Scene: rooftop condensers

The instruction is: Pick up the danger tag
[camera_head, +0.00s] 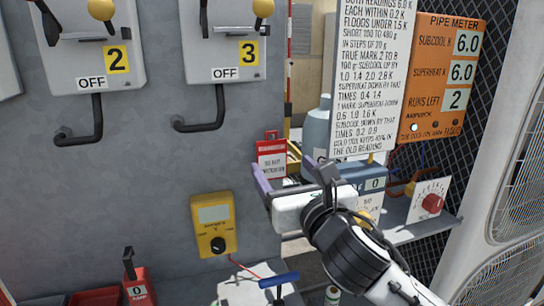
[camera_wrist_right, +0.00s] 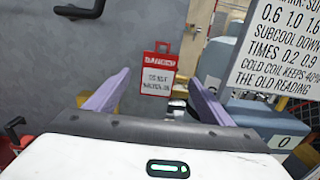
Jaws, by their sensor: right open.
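The danger tag (camera_head: 271,160) is a small red and white card with a red loop at its top, upright at the right edge of the grey panel. It also shows in the right wrist view (camera_wrist_right: 158,76), ahead of the gripper and between its fingers in the picture. My right gripper (camera_head: 291,178) is open, just below and in front of the tag in the head view, with purple fingers spread apart. It appears empty, and I cannot tell whether it touches the tag. My left gripper is not in view.
Disconnect boxes 2 (camera_head: 92,45) and 3 (camera_head: 220,45), with black handles, are above left. A yellow meter (camera_head: 213,224) hangs below left. A white text board (camera_head: 368,75), an orange pipe meter panel (camera_head: 440,80) and a grey-blue scale (camera_head: 365,178) stand to the right.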

